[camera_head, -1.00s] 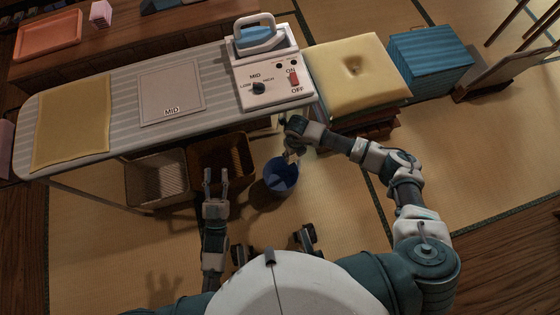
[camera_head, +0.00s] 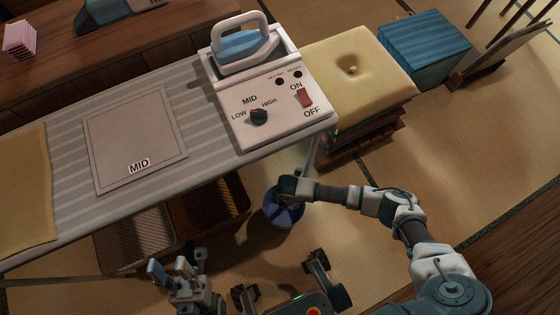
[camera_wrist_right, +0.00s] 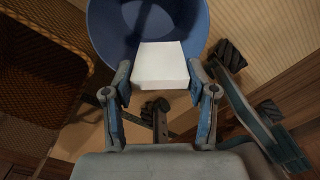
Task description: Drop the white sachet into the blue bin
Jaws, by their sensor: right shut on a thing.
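The white sachet (camera_wrist_right: 160,64) is between the fingertips of my right gripper (camera_wrist_right: 161,80) in the right wrist view. My right gripper is shut on it. The blue bin (camera_wrist_right: 108,22) is behind the sachet there, its open mouth partly covered by the sachet. In the head view my right gripper (camera_head: 288,197) is over the blue bin (camera_head: 281,220), which stands on the floor below the ironing board; the sachet cannot be made out there. My left gripper (camera_head: 170,268) is empty, its fingers apart, at the lower left.
The ironing board (camera_head: 70,205) carries a control panel (camera_head: 268,112) with an iron (camera_head: 243,45). Brown baskets (camera_head: 212,212) stand under it, left of the bin. Tatami is clear at right.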

